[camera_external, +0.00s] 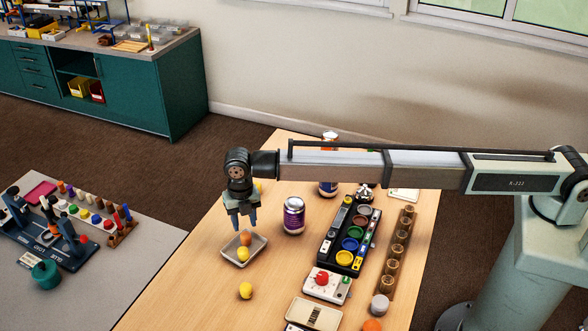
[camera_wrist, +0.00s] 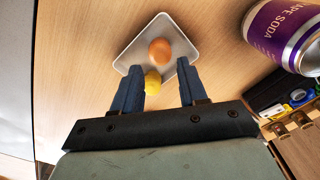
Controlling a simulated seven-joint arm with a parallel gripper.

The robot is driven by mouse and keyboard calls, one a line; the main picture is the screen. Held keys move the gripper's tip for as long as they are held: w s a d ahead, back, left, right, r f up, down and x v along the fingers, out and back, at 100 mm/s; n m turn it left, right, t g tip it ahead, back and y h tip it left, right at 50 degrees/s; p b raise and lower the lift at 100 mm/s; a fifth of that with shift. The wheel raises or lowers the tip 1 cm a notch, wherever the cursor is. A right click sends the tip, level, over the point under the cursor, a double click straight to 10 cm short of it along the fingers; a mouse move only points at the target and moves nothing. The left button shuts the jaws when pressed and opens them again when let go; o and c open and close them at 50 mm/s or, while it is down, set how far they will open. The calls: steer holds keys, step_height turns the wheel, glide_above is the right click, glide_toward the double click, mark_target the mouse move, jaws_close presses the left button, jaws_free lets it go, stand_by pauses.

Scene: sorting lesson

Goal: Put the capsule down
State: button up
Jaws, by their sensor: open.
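A small pale tray (camera_external: 259,245) lies on the wooden table and also shows in the wrist view (camera_wrist: 139,52). It holds a round orange piece (camera_external: 245,238) and a yellow piece (camera_external: 242,254). The wrist view shows the orange piece (camera_wrist: 160,51) and the yellow piece (camera_wrist: 152,82) close together. I cannot tell from their shapes which is the capsule. My gripper (camera_external: 245,228) points down just above the tray. Its fingers (camera_wrist: 159,88) are apart, with nothing gripped between them. The yellow piece shows between the fingertips in the wrist view.
A purple soda can (camera_external: 293,216) stands right of the tray, also in the wrist view (camera_wrist: 284,32). Another yellow piece (camera_external: 246,290) lies in front. A black sorting tray with coloured cups (camera_external: 334,262), a red-knobbed box (camera_external: 327,285) and a wooden rack (camera_external: 382,283) fill the right side.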

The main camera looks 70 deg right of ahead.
steer(key=shift+r, duration=2.75)
steer(key=o, duration=0.4)
steer(key=shift+a, duration=0.15)
